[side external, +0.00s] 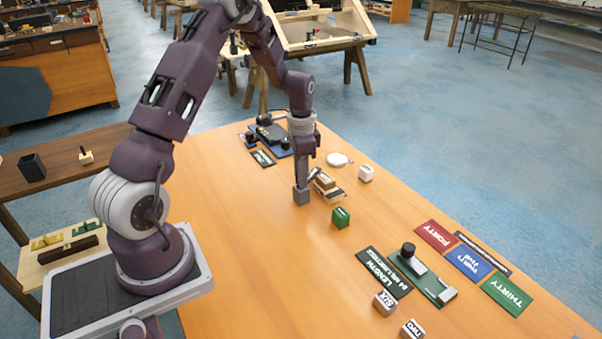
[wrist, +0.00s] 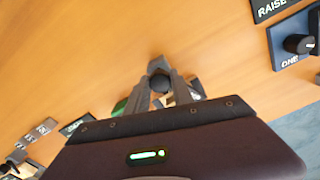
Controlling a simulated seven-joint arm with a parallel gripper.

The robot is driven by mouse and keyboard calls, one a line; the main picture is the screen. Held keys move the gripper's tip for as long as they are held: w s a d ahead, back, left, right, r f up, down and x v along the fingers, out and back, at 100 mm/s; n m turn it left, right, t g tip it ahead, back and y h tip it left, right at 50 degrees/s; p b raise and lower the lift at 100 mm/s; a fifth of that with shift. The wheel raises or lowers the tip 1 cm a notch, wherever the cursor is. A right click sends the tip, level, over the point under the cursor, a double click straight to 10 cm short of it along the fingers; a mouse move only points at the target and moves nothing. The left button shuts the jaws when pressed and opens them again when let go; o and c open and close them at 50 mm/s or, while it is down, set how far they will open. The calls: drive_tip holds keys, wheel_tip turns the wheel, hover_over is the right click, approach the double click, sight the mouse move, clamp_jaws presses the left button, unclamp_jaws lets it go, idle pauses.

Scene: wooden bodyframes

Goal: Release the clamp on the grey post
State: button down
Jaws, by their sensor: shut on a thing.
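My gripper (side external: 303,172) points straight down over the wooden table, left of the wooden block stack. A grey block-like piece (side external: 301,196) is at its lower end, close to the tabletop; I take it for the grey post, but the fingers hide much of it. In the wrist view my gripper (wrist: 160,68) has its two grey fingers close together around a dark round knob (wrist: 159,83). The fingers are shut on this knob. Any clamp on the post cannot be made out.
A wooden stack (side external: 327,185) and a green cube (side external: 341,217) stand close to the right. A blue knobbed device (side external: 270,138) is behind. A green fixture (side external: 427,280) and coloured cards (side external: 470,263) lie front right. The table's left front is clear.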

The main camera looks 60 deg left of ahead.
drive_tip(key=n, duration=0.6)
drive_tip(key=shift+r, duration=0.1)
drive_tip(key=n, duration=0.6)
drive_tip(key=shift+w, duration=0.1)
drive_tip(key=shift+n, duration=0.4)
drive_tip(key=c, duration=1.1)
unclamp_jaws()
